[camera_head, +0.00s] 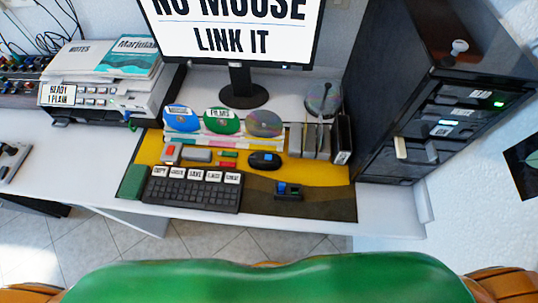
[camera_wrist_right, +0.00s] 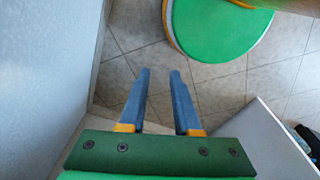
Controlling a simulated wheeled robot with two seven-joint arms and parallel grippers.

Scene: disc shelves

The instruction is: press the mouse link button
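A black mouse (camera_head: 264,161) with a small blue patch lies on the yellow and dark desk mat (camera_head: 255,180). A small black device with blue on top (camera_head: 288,190) sits to its lower right. A row of white labelled keys (camera_head: 195,174) stands behind the black keyboard (camera_head: 192,193); their words are too small to read surely. The monitor (camera_head: 235,30) shows "NO MOUSE LINK IT". In the right wrist view, my right gripper (camera_wrist_right: 160,73) is open and empty above the tiled floor, away from the desk objects. My left gripper is out of view.
A printer-like box (camera_head: 115,98) with papers on top stands at the back left. Discs (camera_head: 222,120) stand upright behind the mat. A dark cabinet (camera_head: 430,100) with slots rises at the right.

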